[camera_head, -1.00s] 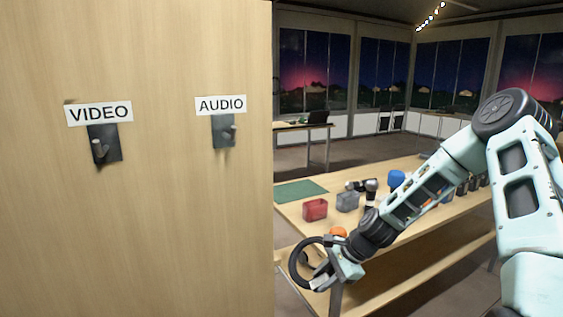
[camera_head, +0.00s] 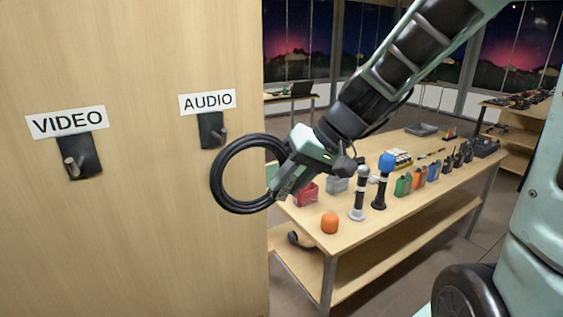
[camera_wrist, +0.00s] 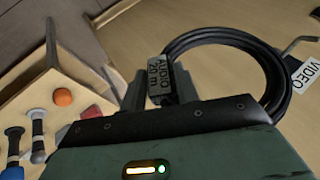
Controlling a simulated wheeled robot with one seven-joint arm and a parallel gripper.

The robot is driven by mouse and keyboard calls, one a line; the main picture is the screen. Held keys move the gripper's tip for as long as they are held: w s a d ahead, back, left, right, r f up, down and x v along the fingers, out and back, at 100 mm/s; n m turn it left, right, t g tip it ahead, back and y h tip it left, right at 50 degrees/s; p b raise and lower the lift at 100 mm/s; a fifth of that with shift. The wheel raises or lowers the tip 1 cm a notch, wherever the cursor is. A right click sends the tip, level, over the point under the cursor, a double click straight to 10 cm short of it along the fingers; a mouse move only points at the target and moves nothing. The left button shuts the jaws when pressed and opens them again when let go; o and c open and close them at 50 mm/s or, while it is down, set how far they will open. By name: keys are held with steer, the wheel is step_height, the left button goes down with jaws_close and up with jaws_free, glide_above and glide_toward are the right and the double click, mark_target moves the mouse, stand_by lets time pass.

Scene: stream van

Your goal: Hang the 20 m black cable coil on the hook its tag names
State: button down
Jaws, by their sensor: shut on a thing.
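A black cable coil (camera_head: 217,183) is held in my gripper (camera_head: 283,178), which is shut on its right side. In the wrist view the coil (camera_wrist: 283,84) carries a grey tag (camera_wrist: 160,80) reading "AUDIO 20 m" by the fingers. The coil hangs in the air in front of the wooden panel, just below and right of the AUDIO hook (camera_head: 218,133), apart from it. The AUDIO label (camera_head: 208,101) is above that hook. The VIDEO hook (camera_head: 76,160) is further left under the VIDEO label (camera_head: 66,122). In the wrist view the VIDEO label (camera_wrist: 307,76) shows at the right.
A wooden table (camera_head: 300,222) stands right of the panel. It holds an orange ball-shaped thing (camera_head: 329,223), two microphones, one with a blue top (camera_head: 385,163), a red box (camera_head: 306,194) and several small devices. The panel around both hooks is clear.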

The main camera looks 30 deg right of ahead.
steer(key=shift+n, duration=0.4)
steer(key=shift+w+a+f+p, duration=0.2)
steer(key=shift+w+p, duration=0.65)
steer(key=shift+w, duration=1.8)
steer(key=shift+w+a+f+p, duration=0.2)
steer(key=shift+w+p, duration=0.7)
steer(key=shift+w, duration=1.7)
steer(key=shift+w+a+f+p, duration=0.15)
steer(key=shift+w+p, duration=0.7)
steer(key=shift+w, duration=1.8)
steer(key=c, duration=1)
jaws_free()
steer(key=shift+o, duration=0.2)
steer(key=shift+d, duration=0.1)
